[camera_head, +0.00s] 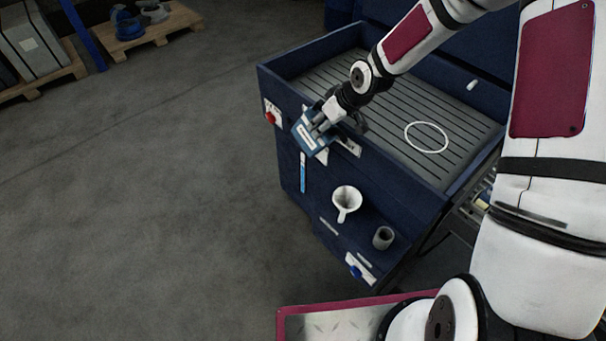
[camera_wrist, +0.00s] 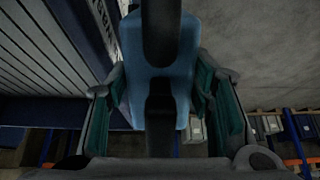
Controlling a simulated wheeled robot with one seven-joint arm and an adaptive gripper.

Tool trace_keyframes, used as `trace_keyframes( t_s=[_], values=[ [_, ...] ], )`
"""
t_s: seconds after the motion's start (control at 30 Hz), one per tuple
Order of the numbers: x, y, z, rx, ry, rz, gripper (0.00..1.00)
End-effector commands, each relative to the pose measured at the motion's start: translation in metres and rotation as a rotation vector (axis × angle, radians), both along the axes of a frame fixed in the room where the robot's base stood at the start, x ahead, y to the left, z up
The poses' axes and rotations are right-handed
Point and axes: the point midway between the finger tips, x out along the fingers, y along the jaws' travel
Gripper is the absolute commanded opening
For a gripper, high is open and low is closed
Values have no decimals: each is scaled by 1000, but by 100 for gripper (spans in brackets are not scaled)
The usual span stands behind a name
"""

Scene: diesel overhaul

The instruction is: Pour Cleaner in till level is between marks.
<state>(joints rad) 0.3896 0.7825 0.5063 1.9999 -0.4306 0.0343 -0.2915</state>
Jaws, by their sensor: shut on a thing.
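My gripper (camera_head: 322,120) is shut on a blue container (camera_head: 305,139) with a pale label, at the front left edge of the washer. The container looks tilted. In the wrist view the container (camera_wrist: 132,60) sits between the teal finger pads of my gripper (camera_wrist: 162,102), with a dark part across its middle. The blue washer (camera_head: 340,262) has a narrow light-blue level strip (camera_head: 303,173) on its front. Its marks and level are too small to read. A white funnel (camera_head: 346,201) stands at the washer's front, lower right of the container and apart from it.
A grey cup (camera_head: 383,238) stands right of the funnel. The slatted tray (camera_head: 400,120) carries a white ring (camera_head: 426,137). A red knob (camera_head: 270,117) is at the washer's left corner. The floor (camera_head: 150,200) to the left is clear, with pallets (camera_head: 150,35) farther back.

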Motion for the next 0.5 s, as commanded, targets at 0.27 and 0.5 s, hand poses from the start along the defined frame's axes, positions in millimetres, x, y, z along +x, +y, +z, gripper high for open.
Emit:
trace_keyframes(
  t_s=[0.27,0.5],
  values=[
    [6,2,-14,-98,131,0,0],
    [7,3,-22,-149,198,1,0]
  ],
)
